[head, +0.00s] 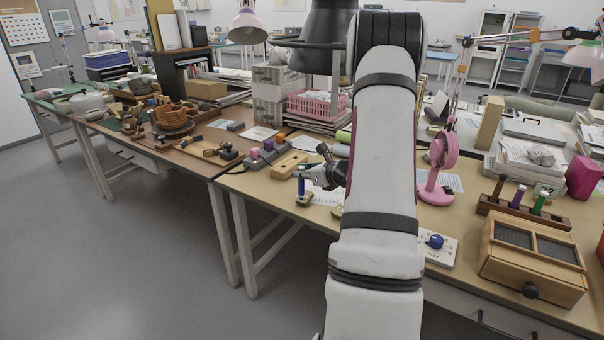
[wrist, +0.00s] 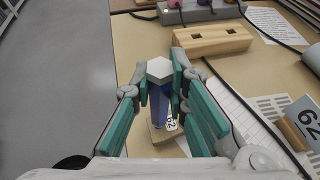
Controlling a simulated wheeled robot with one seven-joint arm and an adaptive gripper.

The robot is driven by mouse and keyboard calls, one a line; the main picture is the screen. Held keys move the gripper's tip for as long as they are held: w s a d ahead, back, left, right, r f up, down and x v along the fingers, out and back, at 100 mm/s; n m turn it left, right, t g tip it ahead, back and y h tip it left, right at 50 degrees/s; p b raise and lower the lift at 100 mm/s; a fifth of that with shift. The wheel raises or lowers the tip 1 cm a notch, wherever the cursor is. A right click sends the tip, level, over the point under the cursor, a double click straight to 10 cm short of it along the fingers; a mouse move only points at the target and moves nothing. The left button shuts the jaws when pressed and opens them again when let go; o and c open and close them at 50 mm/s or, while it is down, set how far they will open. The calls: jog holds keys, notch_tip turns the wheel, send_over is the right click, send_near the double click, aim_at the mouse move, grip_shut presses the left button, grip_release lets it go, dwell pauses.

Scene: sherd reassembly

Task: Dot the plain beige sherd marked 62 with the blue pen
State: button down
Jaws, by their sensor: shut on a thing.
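My gripper (wrist: 165,92) is shut on the blue pen (wrist: 158,104), which has a pale hexagonal top and stands about upright between the teal finger pads. The pen (head: 301,185) also shows in the head view, at the end of my gripper (head: 310,176). The plain beige sherd (wrist: 157,137) lies directly below, with a white label reading 62. It shows small under the pen in the head view (head: 304,200). The pen's lower tip is hidden, so I cannot tell whether it touches the sherd.
A wooden block with holes (wrist: 214,41) and a grey holder (wrist: 200,13) with coloured knobs lie beyond the gripper. The table's edge is close on the left.

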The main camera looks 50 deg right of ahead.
jog(key=shift+r, duration=0.1)
dwell(0.6)
jog(key=shift+r+p, duration=1.75)
jog(key=shift+r, duration=1.65)
